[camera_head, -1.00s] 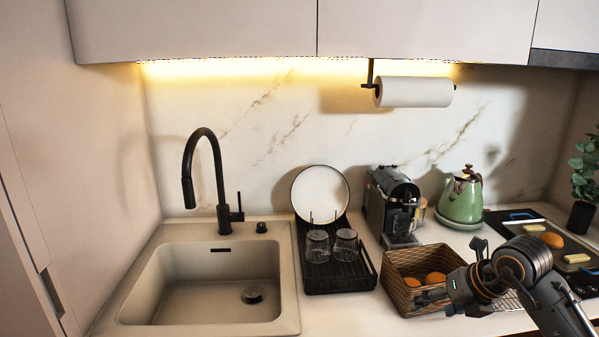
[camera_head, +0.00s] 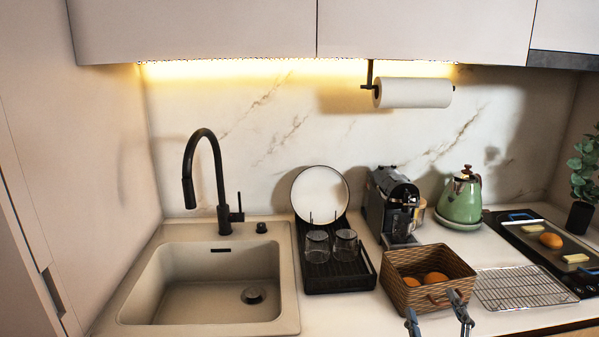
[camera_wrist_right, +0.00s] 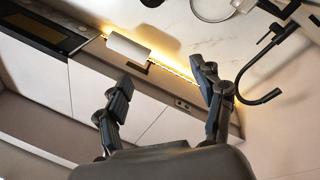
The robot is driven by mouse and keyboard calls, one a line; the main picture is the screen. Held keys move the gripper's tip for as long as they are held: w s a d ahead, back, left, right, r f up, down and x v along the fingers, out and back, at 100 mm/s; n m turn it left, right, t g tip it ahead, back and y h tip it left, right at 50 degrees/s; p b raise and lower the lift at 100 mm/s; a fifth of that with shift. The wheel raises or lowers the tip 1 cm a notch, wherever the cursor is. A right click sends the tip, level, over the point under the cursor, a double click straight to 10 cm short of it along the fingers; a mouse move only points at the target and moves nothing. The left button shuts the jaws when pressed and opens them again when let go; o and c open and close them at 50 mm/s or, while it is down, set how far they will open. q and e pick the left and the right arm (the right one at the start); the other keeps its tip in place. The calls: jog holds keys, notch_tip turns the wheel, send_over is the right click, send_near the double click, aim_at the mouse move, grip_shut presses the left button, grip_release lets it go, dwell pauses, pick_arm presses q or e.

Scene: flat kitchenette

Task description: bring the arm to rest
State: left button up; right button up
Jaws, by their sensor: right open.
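My right gripper (camera_head: 433,311) shows at the bottom edge of the head view, in front of the wicker basket. Its two fingers are spread apart with nothing between them. In the right wrist view the two open fingers (camera_wrist_right: 160,90) are also empty, with the tilted kitchen beyond them. The rest of my right arm is out of the head view. My left gripper is in neither view.
The wicker basket (camera_head: 408,293) holds orange-brown round items. A wire rack (camera_head: 512,288) lies to its right, beside the hob (camera_head: 568,283). The sink (camera_head: 133,309), dish rack (camera_head: 364,284), coffee machine (camera_head: 375,212) and green kettle (camera_head: 460,204) stand along the counter.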

jog(key=s+d+f+m+g+h, duration=0.1)
jog(key=s+f+m+g, duration=0.3)
jog(key=f, duration=0.4)
jog(key=s+d+f+m+g+h, duration=0.1)
jog(key=s+f+g, duration=0.45)
jog(key=f, duration=0.35)
jog(key=s+a+f+g+y, duration=0.25)
jog(key=s+f+g, duration=0.2)
jog(key=s, duration=0.35)
jog(key=s+a+f+g+y, duration=0.1)
jog(key=s+a+f+g, duration=0.2)
jog(key=s+f, duration=0.65)
jog(key=f, duration=2.2)
jog(key=s+d+f+g, duration=0.2)
jog(key=s+d+f, duration=0.1)
jog(key=s+f, duration=1.2)
jog(key=shift+s, duration=0.75)
jog(key=shift+d+h, duration=0.1)
jog(key=shift+h, duration=0.15)
